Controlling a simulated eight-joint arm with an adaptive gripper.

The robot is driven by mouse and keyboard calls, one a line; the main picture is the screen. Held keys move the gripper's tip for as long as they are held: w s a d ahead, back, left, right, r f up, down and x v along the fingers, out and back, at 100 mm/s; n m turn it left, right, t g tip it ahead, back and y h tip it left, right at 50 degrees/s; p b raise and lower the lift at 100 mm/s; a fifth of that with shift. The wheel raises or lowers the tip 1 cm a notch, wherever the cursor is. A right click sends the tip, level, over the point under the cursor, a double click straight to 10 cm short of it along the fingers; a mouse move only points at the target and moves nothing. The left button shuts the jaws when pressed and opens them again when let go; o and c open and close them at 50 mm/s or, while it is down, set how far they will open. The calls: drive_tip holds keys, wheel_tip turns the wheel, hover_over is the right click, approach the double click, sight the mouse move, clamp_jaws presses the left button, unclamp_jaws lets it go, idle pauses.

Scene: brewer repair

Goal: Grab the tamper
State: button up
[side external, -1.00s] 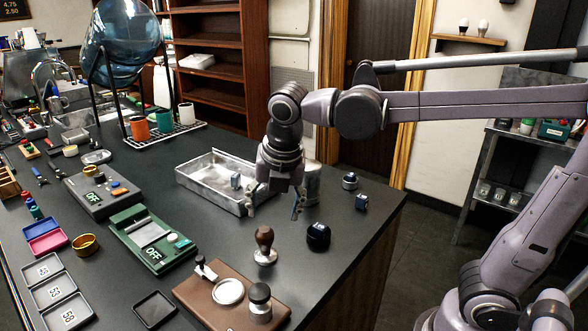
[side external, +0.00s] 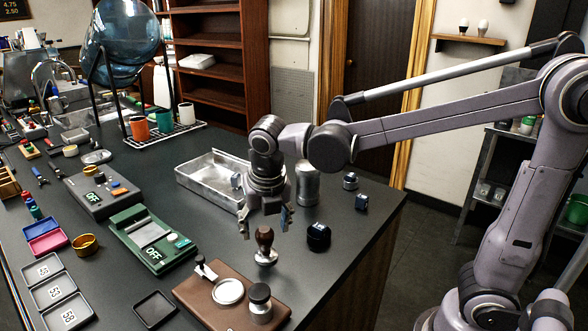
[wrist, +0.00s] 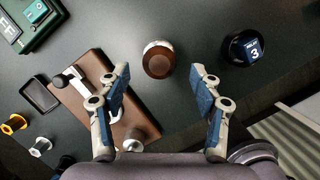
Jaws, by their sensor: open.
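The tamper (side external: 264,246) stands upright on the dark counter, with a dark brown wooden knob on a steel base. In the wrist view the tamper (wrist: 158,61) shows from above, its knob just beyond the gap between the fingertips, slightly left of the picture's middle. My gripper (side external: 265,224) points down over the tamper, fingers apart and one to each side of the knob in the side view. In the wrist view my gripper (wrist: 160,76) is open and holds nothing. I cannot tell whether the fingertips are level with the knob.
A black round container (side external: 318,237) labelled 3 stands right of the tamper. A brown board (side external: 205,292) with metal tools lies in front, and a green scale (side external: 150,240) to the left. A metal tray (side external: 205,182) and a steel cylinder (side external: 307,185) stand behind.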

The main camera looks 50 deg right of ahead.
sight(265, 231)
drive_tip(key=shift+x, duration=2.25)
drive_tip(key=shift+w, duration=0.1)
clamp_jaws()
